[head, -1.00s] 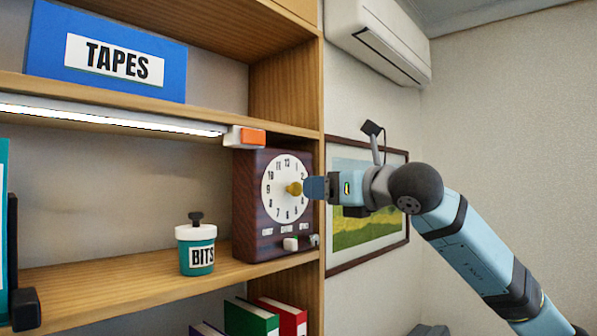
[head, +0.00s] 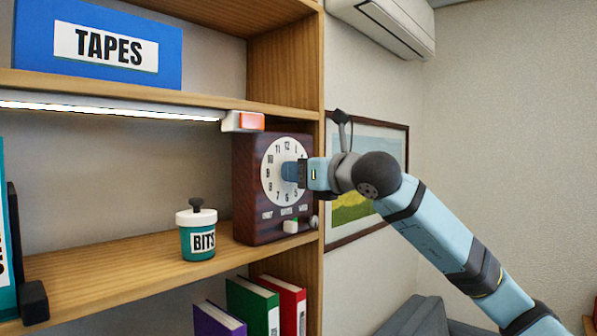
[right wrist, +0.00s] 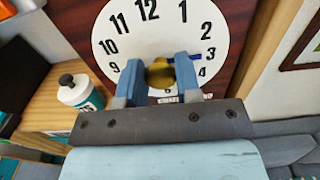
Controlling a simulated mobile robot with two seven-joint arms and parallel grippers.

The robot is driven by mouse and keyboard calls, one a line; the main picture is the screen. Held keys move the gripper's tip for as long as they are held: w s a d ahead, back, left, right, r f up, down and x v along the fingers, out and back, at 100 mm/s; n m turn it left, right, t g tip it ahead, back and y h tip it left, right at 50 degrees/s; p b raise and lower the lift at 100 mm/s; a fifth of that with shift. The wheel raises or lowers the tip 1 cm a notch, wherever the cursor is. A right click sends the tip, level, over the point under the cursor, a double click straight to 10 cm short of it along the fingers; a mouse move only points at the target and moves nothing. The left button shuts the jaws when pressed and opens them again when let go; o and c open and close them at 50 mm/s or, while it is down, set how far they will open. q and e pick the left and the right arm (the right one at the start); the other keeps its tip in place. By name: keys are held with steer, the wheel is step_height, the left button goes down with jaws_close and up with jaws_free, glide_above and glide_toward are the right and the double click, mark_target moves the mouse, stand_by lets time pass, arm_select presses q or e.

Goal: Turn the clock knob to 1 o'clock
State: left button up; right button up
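The clock (head: 245,190) is a dark wood box with a white round dial (head: 272,160), standing at the right end of the shelf. Its gold knob (right wrist: 160,73) is at the dial's centre in the right wrist view. A thin dark blue pointer (right wrist: 194,57) shows beside the right finger, toward the 3. My right gripper (right wrist: 160,70) faces the dial with one blue finger on each side of the knob; it looks open, and contact is unclear. In the head view the right gripper (head: 288,171) hides the knob. My left gripper is not in view.
The shelf (head: 130,270) also holds a BITS jar (head: 198,242), left of the clock. A white box with an orange front (head: 243,122) is just above the clock. A shelf side panel (head: 312,265) is close on the right. Binders (head: 250,305) stand below.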

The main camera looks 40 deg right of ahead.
steer(key=shift+n, duration=0.3)
steer(key=shift+a+f+n+b, duration=0.1)
steer(key=shift+n+b, duration=1.95)
steer(key=shift+n, duration=3.45)
steer(key=o, duration=0.9)
steer(key=shift+c, duration=0.2)
steer(key=shift+s, duration=0.15)
